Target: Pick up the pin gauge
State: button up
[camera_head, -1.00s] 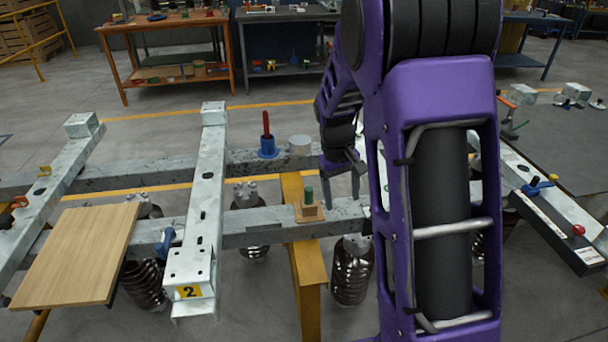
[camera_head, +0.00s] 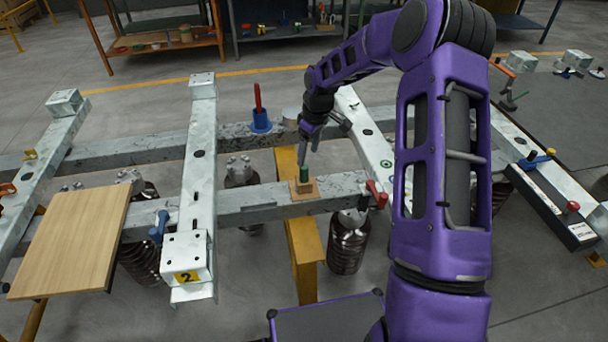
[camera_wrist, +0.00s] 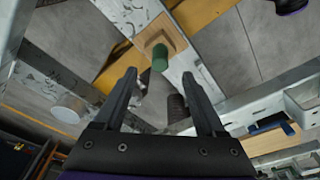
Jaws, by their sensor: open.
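A short green cylinder (camera_head: 304,174), which looks like the pin gauge, stands upright in a small wooden block (camera_head: 302,188) on the near grey beam. In the wrist view the green cylinder (camera_wrist: 160,57) lies ahead of the gap between my fingertips, with its wooden block (camera_wrist: 165,36) behind it. My gripper (camera_head: 308,146) is open and empty, pointing down just above the cylinder. In the wrist view both fingers of my gripper (camera_wrist: 160,76) are apart, with nothing held between them. The cylinder's lower end is hidden in the block.
A red rod in a blue base (camera_head: 261,118) stands on the far beam, left of my gripper. A red clamp (camera_head: 376,194) sits right of the block. A wooden board (camera_head: 72,240) lies at left. A galvanised crossbeam marked 2 (camera_head: 198,160) stands between.

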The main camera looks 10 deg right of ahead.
aim_at(305, 167)
jog(key=f, duration=0.6)
jog(key=w+a+f, duration=0.1)
jog(key=f, duration=0.2)
jog(key=shift+r, duration=0.1)
jog(key=shift+c, duration=0.3)
grip_shut()
